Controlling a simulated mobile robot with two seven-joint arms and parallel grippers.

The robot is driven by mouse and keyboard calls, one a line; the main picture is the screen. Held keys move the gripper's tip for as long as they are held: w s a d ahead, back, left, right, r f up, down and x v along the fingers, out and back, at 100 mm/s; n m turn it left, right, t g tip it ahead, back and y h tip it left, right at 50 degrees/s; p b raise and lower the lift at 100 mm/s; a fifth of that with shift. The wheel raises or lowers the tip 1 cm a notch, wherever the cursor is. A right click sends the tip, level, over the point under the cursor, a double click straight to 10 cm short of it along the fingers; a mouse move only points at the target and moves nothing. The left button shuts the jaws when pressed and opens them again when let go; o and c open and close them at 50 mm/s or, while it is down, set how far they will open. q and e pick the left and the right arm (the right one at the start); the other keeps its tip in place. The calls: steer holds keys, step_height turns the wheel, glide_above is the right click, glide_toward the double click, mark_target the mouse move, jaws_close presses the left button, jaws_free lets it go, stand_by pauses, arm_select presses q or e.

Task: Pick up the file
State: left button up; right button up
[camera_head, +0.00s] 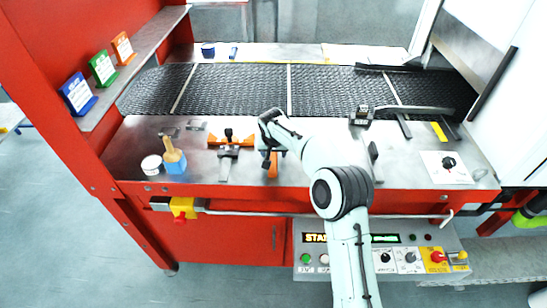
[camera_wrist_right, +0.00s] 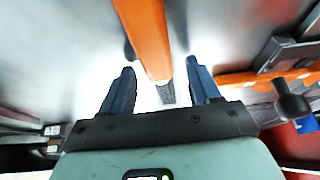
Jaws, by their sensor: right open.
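The file (camera_head: 272,167), with an orange handle, lies on the metal worktop near its front edge. My right gripper (camera_head: 270,148) is over it and hides part of it in the head view. In the right wrist view the file's orange handle (camera_wrist_right: 146,38) and a short dark metal part run between the two blue fingers of my right gripper (camera_wrist_right: 160,90). The fingers are open, with a gap on each side of the file. I cannot tell how high they are above the worktop. My left gripper is not in view.
An orange and black clamp (camera_head: 229,141) stands just left of the file. Further left are a blue pot with a brush (camera_head: 173,158) and a white round tub (camera_head: 151,165). The dark mesh belt (camera_head: 240,88) runs behind. A red frame (camera_head: 60,90) bounds the left.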

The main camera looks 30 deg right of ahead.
mark_target(274, 154)
jaws_close()
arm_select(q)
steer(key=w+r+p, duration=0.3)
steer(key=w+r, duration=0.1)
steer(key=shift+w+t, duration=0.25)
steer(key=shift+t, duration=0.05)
arm_select(e)
step_height(274, 154, up, 20)
steer(key=c, duration=0.7)
jaws_free()
steer(key=c, duration=0.3)
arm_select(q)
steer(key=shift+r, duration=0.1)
